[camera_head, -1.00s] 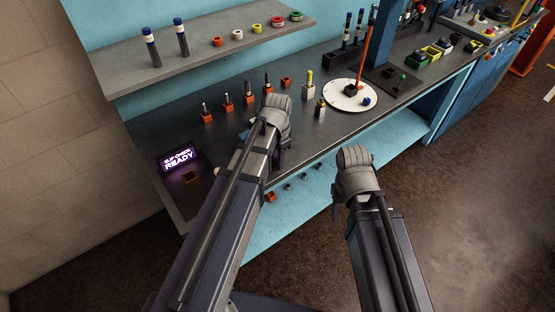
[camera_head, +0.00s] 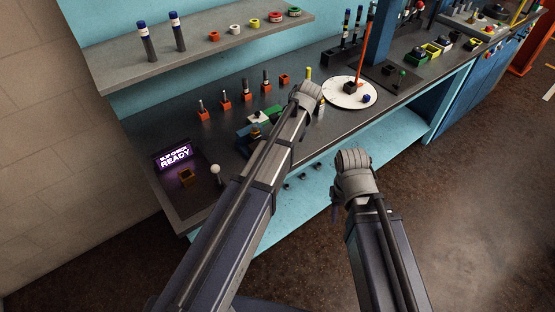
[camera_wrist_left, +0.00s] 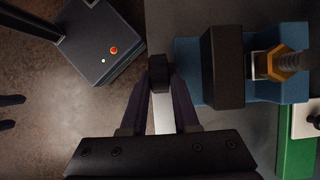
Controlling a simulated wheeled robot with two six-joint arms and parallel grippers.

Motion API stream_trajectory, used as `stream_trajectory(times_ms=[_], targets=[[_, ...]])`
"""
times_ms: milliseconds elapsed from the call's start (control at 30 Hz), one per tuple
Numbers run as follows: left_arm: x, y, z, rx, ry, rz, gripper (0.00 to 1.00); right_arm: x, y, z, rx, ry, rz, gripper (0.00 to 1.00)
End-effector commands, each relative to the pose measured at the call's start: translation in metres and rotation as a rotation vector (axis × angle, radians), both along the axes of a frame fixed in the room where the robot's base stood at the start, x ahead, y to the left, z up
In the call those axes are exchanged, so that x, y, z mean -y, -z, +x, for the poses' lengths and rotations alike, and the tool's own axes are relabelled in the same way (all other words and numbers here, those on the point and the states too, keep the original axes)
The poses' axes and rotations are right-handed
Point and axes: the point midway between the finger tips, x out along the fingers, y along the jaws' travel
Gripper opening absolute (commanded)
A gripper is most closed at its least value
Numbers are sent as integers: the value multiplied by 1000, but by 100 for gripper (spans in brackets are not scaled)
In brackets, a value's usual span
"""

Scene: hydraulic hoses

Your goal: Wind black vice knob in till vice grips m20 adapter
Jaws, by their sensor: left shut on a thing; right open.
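My left gripper (camera_wrist_left: 160,95) is shut on the black vice knob (camera_wrist_left: 160,70), at the left end of the blue vice (camera_wrist_left: 187,80) in the left wrist view. A broad dark vice jaw (camera_wrist_left: 222,68) stands right of the knob. The brass hex m20 adapter (camera_wrist_left: 285,66) with a threaded grey end sits further right, beside a pale block. I cannot tell whether the jaw touches it. In the head view my left wrist (camera_head: 308,95) hides the fingers and knob. My right gripper (camera_head: 338,198) is open and empty in front of the bench.
A green plate (camera_wrist_left: 298,150) lies by the vice. The lit sign reading READY (camera_head: 176,158) and a white ball-topped lever (camera_head: 215,169) are at the bench's left end. Several orange holders stand along the back. A white round dial (camera_head: 350,94) lies to the right.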

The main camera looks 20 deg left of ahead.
Motion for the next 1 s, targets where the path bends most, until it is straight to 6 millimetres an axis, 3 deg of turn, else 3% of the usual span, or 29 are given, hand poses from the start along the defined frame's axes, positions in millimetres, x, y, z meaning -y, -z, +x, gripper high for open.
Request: stream_trajectory(times_ms=[333, 367, 600, 1000], targets=[[0, 0, -1, -11, -1, 9, 0, 0, 2, 0, 0, 0, 0, 50], [0, 0, -1, -11, -1, 9, 31, 0, 2, 0, 0, 0, 0, 50], [0, 0, 0, -11, -1, 9, 58, 0, 2, 0, 0, 0, 0, 50], [1, -5, 1, -11, 0, 9, 59, 0, -3, 0, 0, 0, 0, 50]])
